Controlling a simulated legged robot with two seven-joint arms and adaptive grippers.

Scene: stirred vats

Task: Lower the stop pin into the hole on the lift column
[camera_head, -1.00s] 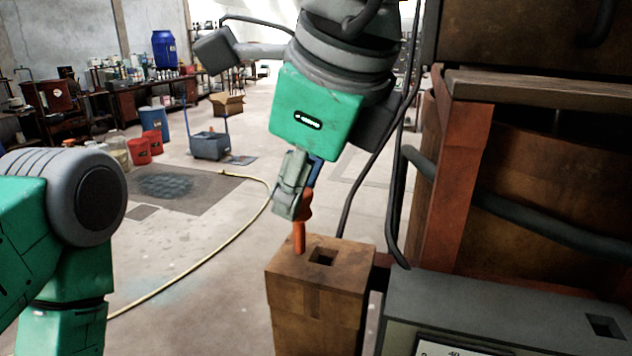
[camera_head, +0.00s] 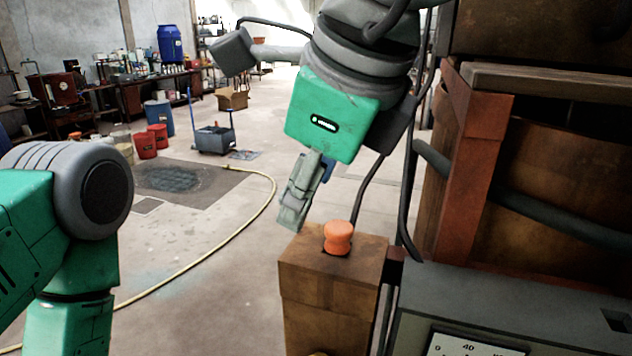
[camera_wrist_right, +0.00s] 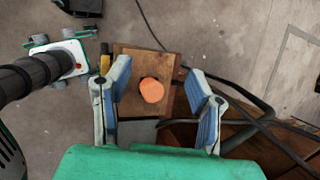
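The orange stop pin (camera_head: 338,238) stands upright in the hole on top of the brown lift column (camera_head: 330,310). Only its knob shows above the top face; the shaft is hidden inside. In the right wrist view the knob (camera_wrist_right: 151,90) lies between the two blue-padded fingers, with clear gaps on both sides. My right gripper (camera_head: 297,212) is open and empty, just above and left of the knob in the head view. My left arm (camera_head: 60,240) shows at the left edge, but its gripper is out of the picture.
A grey box with a dial (camera_head: 470,345) and wooden vat framing (camera_head: 465,170) stand close on the right. Black cables hang beside the column. A yellow hose (camera_head: 240,230) crosses the open floor on the left. A blue-grey cart (camera_head: 213,139) stands farther back.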

